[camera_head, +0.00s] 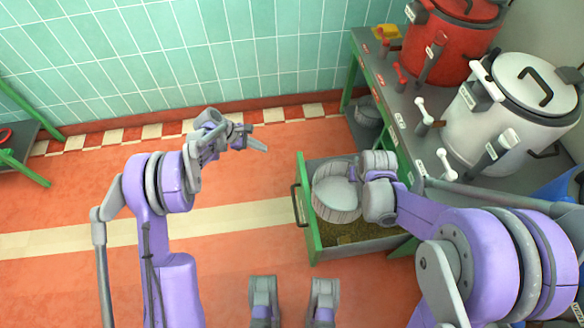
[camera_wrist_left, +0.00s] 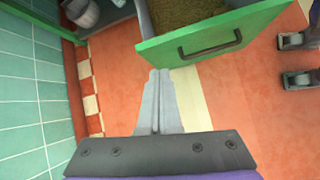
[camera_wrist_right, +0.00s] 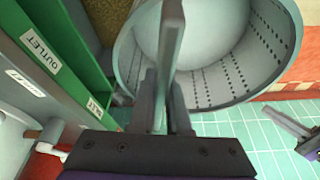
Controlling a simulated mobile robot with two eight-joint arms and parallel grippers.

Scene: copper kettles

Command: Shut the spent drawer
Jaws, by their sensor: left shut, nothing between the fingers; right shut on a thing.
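The drawer is pulled out, with a green front (camera_head: 309,232) and a dark handle (camera_head: 295,204). Brown grain (camera_head: 345,233) lies in it. The green front also shows in the left wrist view (camera_wrist_left: 165,52). My left gripper (camera_head: 262,146) is shut and empty, up and left of the drawer front, apart from it; its fingers point toward the front in the left wrist view (camera_wrist_left: 158,75). My right gripper (camera_head: 358,180) is shut on a grey perforated basket (camera_head: 335,197), which is over the drawer in the head view. The basket fills much of the right wrist view (camera_wrist_right: 240,85).
A green-framed bench (camera_head: 390,120) on the right carries a red kettle (camera_head: 450,45) and a white kettle (camera_head: 510,125). A grey pot (camera_head: 368,112) stands below the bench. The floor (camera_head: 240,185) left of the drawer is clear.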

